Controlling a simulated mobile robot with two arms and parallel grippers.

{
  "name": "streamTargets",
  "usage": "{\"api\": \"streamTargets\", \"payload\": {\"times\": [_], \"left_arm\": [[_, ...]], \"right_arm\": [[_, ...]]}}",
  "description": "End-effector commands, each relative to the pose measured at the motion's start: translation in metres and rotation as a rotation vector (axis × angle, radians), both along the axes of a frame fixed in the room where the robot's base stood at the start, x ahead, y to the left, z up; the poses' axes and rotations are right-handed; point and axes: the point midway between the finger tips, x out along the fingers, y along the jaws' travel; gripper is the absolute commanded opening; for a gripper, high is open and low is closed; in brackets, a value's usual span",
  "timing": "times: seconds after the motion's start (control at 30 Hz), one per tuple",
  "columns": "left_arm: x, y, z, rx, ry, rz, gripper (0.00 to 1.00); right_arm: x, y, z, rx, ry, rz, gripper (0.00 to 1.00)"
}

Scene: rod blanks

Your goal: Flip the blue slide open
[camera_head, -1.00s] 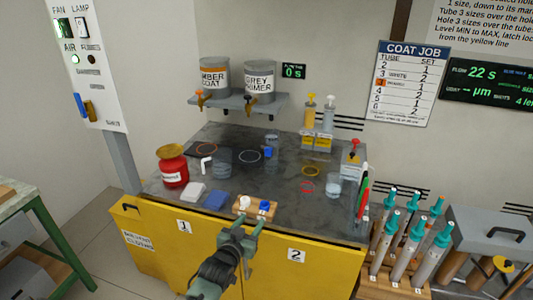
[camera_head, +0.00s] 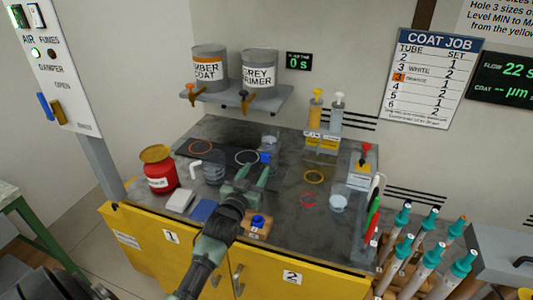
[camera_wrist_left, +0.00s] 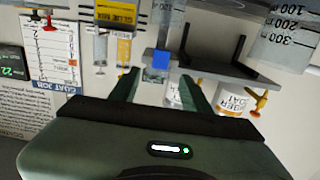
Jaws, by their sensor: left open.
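A small blue slide piece (camera_head: 265,158) sits at the lower front of a clear cup (camera_head: 270,143) towards the back middle of the bench. In the left wrist view, which is upside down, the blue piece (camera_wrist_left: 161,60) shows between the fingers, with clear glass just below it in the picture. My left gripper (camera_head: 253,172) is open and empty over the bench, pointing at the blue piece from the front. The fingertips look close to it, but I cannot tell whether they touch. My right gripper is not in view.
A clear jug (camera_head: 213,172) stands left of my gripper and a red can (camera_head: 159,171) further left. A wooden block with a blue knob (camera_head: 258,221) lies near the front edge. Syringes in a yellow-labelled stand (camera_head: 321,140) are behind right. A shelf (camera_head: 238,95) with two tanks hangs above.

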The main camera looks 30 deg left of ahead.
Motion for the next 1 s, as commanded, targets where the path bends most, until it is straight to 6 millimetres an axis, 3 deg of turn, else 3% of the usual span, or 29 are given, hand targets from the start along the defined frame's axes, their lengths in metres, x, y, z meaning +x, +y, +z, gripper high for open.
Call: {"api": "streamTargets", "payload": {"times": [0.33,0.53,0.8,0.83,1.0], "left_arm": [[0.052,0.013,0.002,0.001,-0.001,0.000,0.47],[0.069,0.016,0.000,0.000,0.000,0.000,0.47],[0.071,0.017,0.000,0.001,0.000,0.000,0.47],[0.071,0.017,0.000,0.001,0.000,0.000,0.45],[0.070,0.017,0.000,0.001,0.000,0.000,0.00]], "right_arm": [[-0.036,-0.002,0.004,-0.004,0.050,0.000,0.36],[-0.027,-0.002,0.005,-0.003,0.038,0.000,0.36],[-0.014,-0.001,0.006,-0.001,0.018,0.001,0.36],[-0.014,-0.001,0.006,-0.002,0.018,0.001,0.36],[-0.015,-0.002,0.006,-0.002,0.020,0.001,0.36]]}}
